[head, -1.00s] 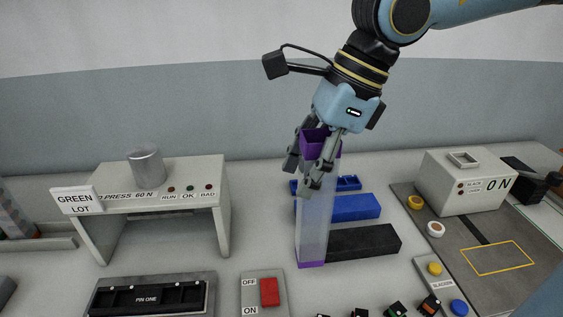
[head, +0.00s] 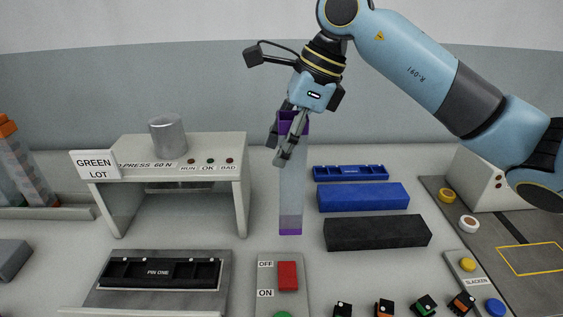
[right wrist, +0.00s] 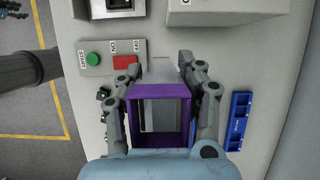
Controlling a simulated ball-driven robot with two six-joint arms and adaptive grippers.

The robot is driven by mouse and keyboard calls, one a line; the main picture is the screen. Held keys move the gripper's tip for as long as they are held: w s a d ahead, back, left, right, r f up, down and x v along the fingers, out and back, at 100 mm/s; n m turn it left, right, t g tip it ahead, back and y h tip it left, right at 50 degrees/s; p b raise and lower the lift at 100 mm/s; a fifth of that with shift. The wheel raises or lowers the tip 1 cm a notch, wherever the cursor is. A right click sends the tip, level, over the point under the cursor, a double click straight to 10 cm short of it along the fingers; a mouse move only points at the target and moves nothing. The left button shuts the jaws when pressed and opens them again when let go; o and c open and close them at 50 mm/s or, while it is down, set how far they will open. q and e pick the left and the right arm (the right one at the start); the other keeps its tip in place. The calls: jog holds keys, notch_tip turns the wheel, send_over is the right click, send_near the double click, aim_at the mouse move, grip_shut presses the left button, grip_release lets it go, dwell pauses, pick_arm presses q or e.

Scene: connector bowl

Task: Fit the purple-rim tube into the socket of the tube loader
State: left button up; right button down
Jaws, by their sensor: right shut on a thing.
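The clear square tube with purple rims (head: 291,190) hangs nearly upright in the head view. My right gripper (head: 277,148) is shut on its upper part, just below the top rim. The tube's lower end appears clear of the bench, left of the black block. In the right wrist view I look into its open purple rim (right wrist: 160,89), with a finger on each side. A white box (head: 470,183) at the right, partly behind my right arm, may be the tube loader; its top is hidden, so no socket shows. My left gripper is not in view.
The press stand (head: 215,146) with a metal cylinder stands left of the tube. A black block (head: 377,233), a blue block (head: 363,197) and a blue tray (head: 350,173) lie to its right. The switch panel (head: 267,280) and several small connectors are in front.

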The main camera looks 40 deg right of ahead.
aim_at(291, 180)
notch_tip(291, 180, down, 4)
jog(key=shift+w+f+p, duration=0.15)
jog(key=shift+p, duration=0.35)
jog(key=shift+f, duration=0.2)
jog(key=c, duration=0.8)
grip_release()
jog(key=shift+r, duration=0.15)
